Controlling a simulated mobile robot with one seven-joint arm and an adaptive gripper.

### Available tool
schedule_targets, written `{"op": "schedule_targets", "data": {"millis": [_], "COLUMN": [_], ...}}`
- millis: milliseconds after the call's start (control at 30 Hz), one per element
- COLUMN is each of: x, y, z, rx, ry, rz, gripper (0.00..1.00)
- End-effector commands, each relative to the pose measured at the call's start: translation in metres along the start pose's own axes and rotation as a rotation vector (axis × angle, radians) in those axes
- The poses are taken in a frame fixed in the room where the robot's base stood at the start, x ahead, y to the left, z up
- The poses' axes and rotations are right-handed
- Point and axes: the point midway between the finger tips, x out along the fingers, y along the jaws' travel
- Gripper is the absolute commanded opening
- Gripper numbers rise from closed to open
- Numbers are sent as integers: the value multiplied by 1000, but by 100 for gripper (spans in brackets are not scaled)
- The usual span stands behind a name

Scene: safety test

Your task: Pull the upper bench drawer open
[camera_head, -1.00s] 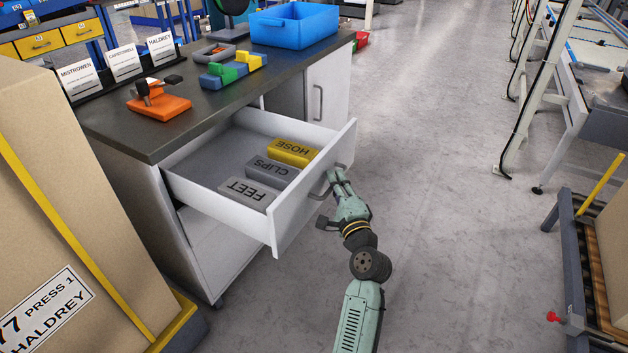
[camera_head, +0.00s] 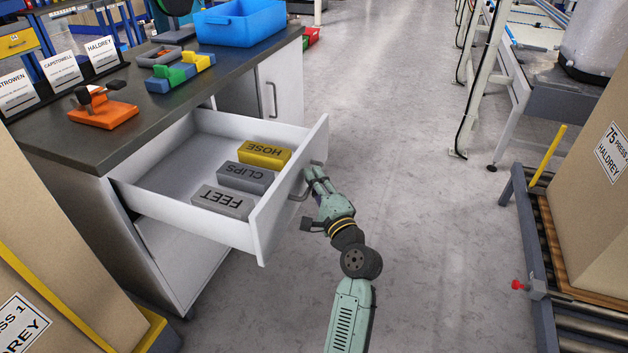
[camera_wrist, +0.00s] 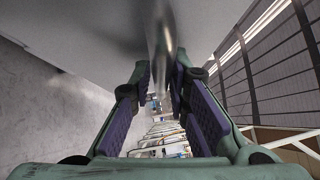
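The upper bench drawer (camera_head: 183,221) is white and stands well out of the bench (camera_head: 62,163). Inside it lie a yellow HOSE block (camera_head: 265,154), a grey CLIPS block (camera_head: 245,178) and a grey FEET block (camera_head: 223,202). The grey bar handle (camera_head: 299,196) is on the drawer's front panel. My gripper (camera_head: 314,174) is at this handle. In the wrist view, the blurred handle (camera_wrist: 168,45) runs between the tips of my gripper (camera_wrist: 160,78), which are close together around it. The exact contact is hard to see.
An orange fixture (camera_head: 105,112), a blue bin (camera_head: 240,25) and name cards (camera_head: 60,70) stand on the bench top. A large carton (camera_head: 40,230) is at the left, and a roller conveyor (camera_head: 545,250) with another carton at the right. The floor between is clear.

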Motion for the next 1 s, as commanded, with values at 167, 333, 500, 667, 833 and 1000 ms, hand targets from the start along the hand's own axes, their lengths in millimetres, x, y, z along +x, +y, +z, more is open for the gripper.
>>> {"op": "schedule_targets", "data": {"millis": [167, 333, 500, 667, 833, 1000], "x": [0, 0, -3, -24, -61, -94], "y": [0, -1, -1, 0, 0, 0], "z": [0, -1, -1, -2, -1, -1], "rx": [-1, -2, -2, -1, -1, -1], "ry": [1, 2, 3, 6, 6, 5], "rz": [-1, -2, -2, -1, 0, 0], "gripper": [30, 30, 30, 30, 30, 30]}}
